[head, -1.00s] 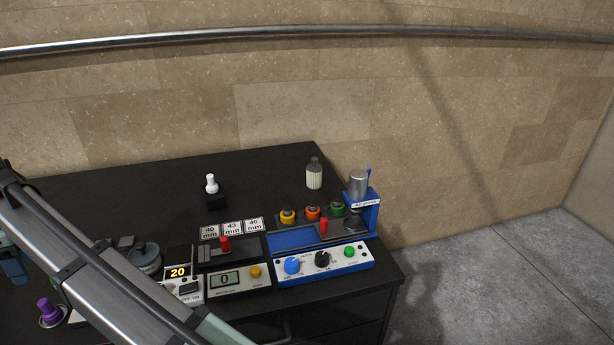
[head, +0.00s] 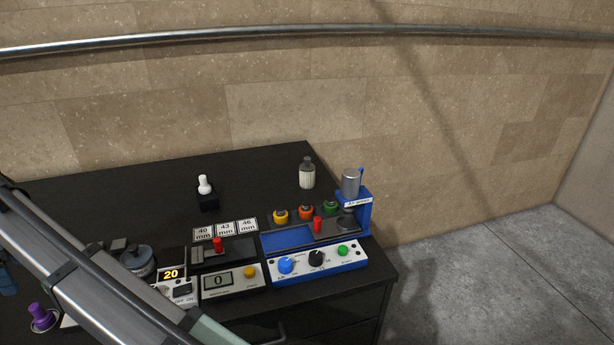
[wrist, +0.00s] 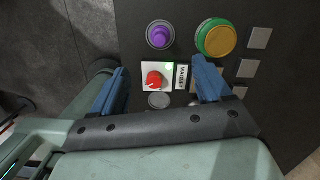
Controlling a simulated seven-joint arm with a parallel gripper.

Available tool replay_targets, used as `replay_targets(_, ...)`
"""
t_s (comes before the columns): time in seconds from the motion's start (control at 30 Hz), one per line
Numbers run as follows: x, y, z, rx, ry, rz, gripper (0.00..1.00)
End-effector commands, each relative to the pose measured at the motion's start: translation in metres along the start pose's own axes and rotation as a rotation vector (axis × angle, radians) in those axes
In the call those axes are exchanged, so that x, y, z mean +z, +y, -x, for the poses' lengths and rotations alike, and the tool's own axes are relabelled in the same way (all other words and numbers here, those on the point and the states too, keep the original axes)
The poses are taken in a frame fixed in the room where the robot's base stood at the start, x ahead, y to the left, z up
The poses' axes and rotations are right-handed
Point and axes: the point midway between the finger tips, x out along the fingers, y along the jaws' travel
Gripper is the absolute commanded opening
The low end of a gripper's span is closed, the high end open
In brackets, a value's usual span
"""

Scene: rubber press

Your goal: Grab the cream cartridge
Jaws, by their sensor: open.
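In the head view, a small bottle-shaped piece with a cream body and a grey cap (head: 307,175) stands upright at the back right of the black table; it looks like the cream cartridge. It is not in the wrist view. My gripper (wrist: 160,72) shows in the wrist view with its two blue fingers wide apart and nothing between them. It hangs over a panel with a red knob (wrist: 154,80), well away from the cream piece. In the head view my arm crosses the lower left.
A blue press (head: 356,215) with knobs stands at the right table edge. Yellow, orange and green rings (head: 305,212) sit behind it. A black block with a white-topped piece (head: 205,187) is left of the cream piece. A purple piece (wrist: 160,34) and green-yellow disc (wrist: 216,38) are near my fingers.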

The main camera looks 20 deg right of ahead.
Motion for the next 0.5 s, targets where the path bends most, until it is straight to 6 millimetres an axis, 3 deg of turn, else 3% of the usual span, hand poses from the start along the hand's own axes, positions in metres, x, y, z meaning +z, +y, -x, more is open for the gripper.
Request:
replay_targets(0.33,-0.002,-0.001,0.000,0.000,0.000,-0.003,0.87)
replay_targets(0.5,-0.027,-0.021,0.003,-0.006,0.000,-0.045,0.87)
